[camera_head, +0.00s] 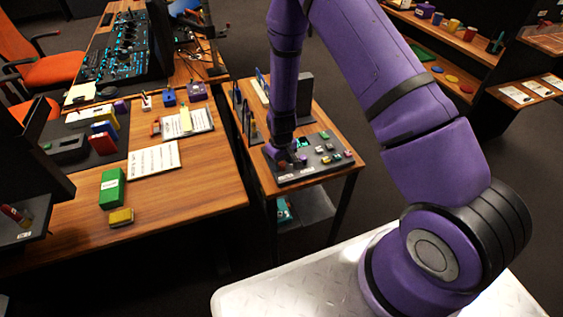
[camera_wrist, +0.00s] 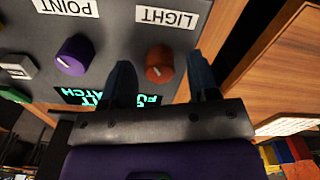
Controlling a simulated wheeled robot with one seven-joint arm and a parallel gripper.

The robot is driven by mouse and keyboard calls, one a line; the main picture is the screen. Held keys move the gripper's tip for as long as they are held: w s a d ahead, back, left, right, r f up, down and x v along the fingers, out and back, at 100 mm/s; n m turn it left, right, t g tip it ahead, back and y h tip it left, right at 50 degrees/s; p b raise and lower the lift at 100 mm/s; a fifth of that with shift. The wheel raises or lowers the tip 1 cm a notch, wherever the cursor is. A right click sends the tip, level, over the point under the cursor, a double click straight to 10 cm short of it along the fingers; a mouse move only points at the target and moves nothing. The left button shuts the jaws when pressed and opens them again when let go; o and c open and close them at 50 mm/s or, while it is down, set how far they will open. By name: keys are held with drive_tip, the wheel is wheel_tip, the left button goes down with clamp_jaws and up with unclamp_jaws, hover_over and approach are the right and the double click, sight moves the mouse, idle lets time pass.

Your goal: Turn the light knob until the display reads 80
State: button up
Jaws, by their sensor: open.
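The dark grey panel (camera_head: 300,172) lies on a small wooden table in the head view. In the wrist view the light knob (camera_wrist: 159,64) is orange-red and round with a pale pointer mark, beside the white LIGHT label (camera_wrist: 167,17), which appears upside down. My gripper (camera_wrist: 161,60) is open, one finger on each side of the light knob; I cannot tell whether either touches it. A purple knob (camera_wrist: 74,55) stands by the POINT label (camera_wrist: 67,7). The display (camera_wrist: 80,97) shows cyan text, partly hidden by a finger, and its number cannot be read. In the head view my gripper (camera_head: 289,157) is over the panel's left part.
Other buttons (camera_wrist: 17,68) sit on the panel. Upright dark boards (camera_head: 303,92) stand behind it on the small table. A larger desk (camera_head: 205,188) with a green block (camera_head: 112,188) and papers is to the left, across a gap.

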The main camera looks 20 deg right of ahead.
drive_tip(key=shift+c, duration=0.5)
drive_tip(key=c, duration=0.8)
drive_tip(key=shift+c, duration=0.2)
drive_tip(key=shift+m, duration=0.3)
drive_tip(key=m, duration=1.2)
drive_tip(key=shift+m, duration=0.3)
drive_tip(key=o, duration=0.9)
